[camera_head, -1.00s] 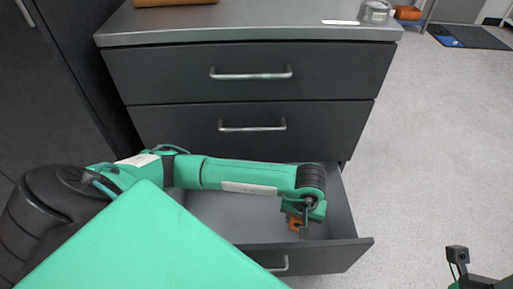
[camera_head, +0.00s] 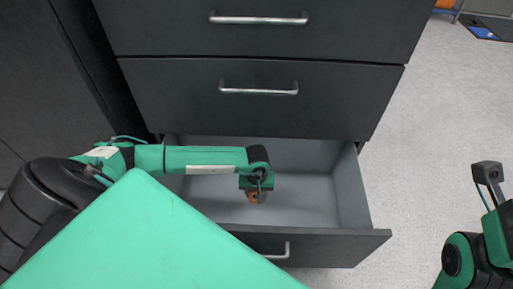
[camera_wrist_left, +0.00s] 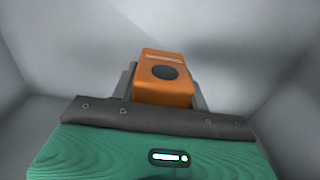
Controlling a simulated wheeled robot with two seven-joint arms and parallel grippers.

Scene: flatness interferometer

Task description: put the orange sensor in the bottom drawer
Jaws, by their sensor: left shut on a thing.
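The orange sensor (camera_wrist_left: 167,82) is a small orange block with a dark round spot, held between the fingers of my left gripper (camera_wrist_left: 165,88) in the left wrist view. In the head view my left gripper (camera_head: 256,196) is shut on the sensor (camera_head: 252,197), inside the open bottom drawer (camera_head: 318,212) and left of its middle. The drawer is pulled out, grey inside with a dark front. I cannot tell whether the sensor touches the drawer floor. My right arm shows at the lower right edge of the head view; its fingertips are not in view.
Two closed drawers with metal handles, the upper (camera_head: 259,20) and the middle (camera_head: 259,90), are above the open one. A dark cabinet (camera_head: 50,80) stands at the left. The drawer's right part is empty. Pale speckled floor (camera_head: 435,120) lies free at the right.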

